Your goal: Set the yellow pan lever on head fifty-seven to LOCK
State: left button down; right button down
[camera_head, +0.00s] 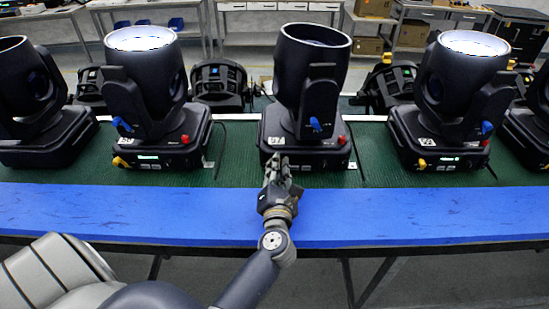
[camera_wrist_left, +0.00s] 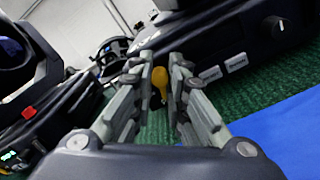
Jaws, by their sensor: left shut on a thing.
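The middle moving-head light (camera_head: 305,95) stands on its dark base in the head view, with a white label (camera_head: 276,141) too small to read surely. My left gripper (camera_head: 277,163) is at the front left corner of that base. In the left wrist view the yellow pan lever (camera_wrist_left: 159,80) sits between the two fingers of my left gripper (camera_wrist_left: 160,88), which is shut on it. In the head view my gripper hides this lever. A blue lever (camera_head: 316,125) and a red knob (camera_head: 342,140) show on the same light. My right gripper is not in view.
Similar lights stand left (camera_head: 150,90) and right (camera_head: 455,90), with yellow levers at their bases. They rest on a green mat (camera_head: 235,165). More fixtures (camera_head: 220,84) stand behind.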

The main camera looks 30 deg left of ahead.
pick_arm(q)
jog(key=shift+w+d+f+m+p, duration=0.1)
jog(key=shift+d+m+p, duration=0.05)
jog(key=shift+m+p, duration=0.45)
jog(key=shift+w+d+f+m+p, duration=0.15)
jog(key=shift+m+p, duration=0.2)
jog(key=shift+m, duration=0.35)
jog(key=c, duration=1.7)
grip_release()
jog(key=shift+o, duration=0.6)
jog(key=shift+s+d, duration=0.1)
jog(key=shift+s, duration=0.05)
jog(key=v, duration=1)
jog(key=shift+s+d, duration=0.45)
jog(key=shift+s, duration=0.2)
